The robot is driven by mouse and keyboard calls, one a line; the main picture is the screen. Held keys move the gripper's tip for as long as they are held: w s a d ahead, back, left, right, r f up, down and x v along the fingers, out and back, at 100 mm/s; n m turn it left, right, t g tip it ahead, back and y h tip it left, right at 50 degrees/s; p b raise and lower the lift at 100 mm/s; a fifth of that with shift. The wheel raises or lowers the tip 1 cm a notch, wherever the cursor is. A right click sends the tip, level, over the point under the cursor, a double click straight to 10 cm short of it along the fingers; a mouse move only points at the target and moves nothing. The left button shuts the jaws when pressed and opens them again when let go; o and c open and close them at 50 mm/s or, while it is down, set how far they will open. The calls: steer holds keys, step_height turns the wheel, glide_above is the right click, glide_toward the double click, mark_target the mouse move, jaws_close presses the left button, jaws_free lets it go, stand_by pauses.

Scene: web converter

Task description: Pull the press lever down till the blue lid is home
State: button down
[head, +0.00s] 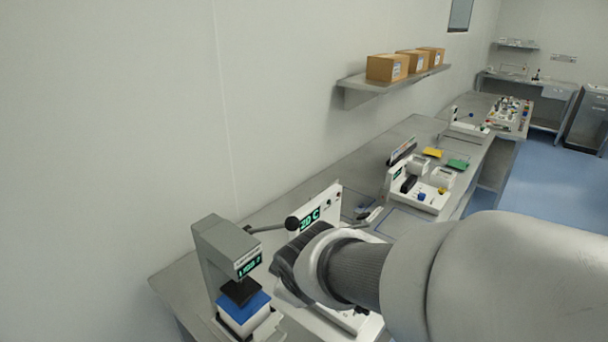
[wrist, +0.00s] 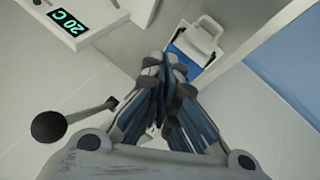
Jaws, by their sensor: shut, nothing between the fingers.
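The grey press (head: 225,250) stands at the near left of the bench in the head view. Its lever (head: 268,228) sticks out to the right, roughly level, ending in a black knob (head: 292,223). The blue lid (head: 243,307) is on a white box (head: 243,324) under the black press pad (head: 240,291); how far it is seated cannot be told. My gripper (head: 287,285) is right of the press, below the knob in the picture. In the wrist view my gripper (wrist: 165,62) is shut and empty; the black knob (wrist: 48,127) is apart from it, to the left.
A white unit with a "20 C" display (head: 310,218) stands right behind my gripper. Other bench devices (head: 420,190) and yellow and green pieces lie farther along. Boxes (head: 388,68) sit on a wall shelf. In the wrist view a blue-and-white item (wrist: 190,45) lies beyond my fingers.

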steer(key=s+d+r+p, duration=0.2)
steer(key=s+d+r, duration=0.1)
steer(key=s+r, duration=0.2)
steer(key=shift+s+d, duration=0.25)
steer(key=shift+r, duration=0.15)
steer(key=s+d+f+m+g+h+b, duration=0.1)
steer(key=s+d+m+g+h+b, duration=0.1)
steer(key=s+d+m, duration=1.1)
steer(key=shift+s+d+f+b, duration=0.3)
steer(key=shift+s+d+b, duration=0.15)
steer(key=shift+s+d, duration=0.3)
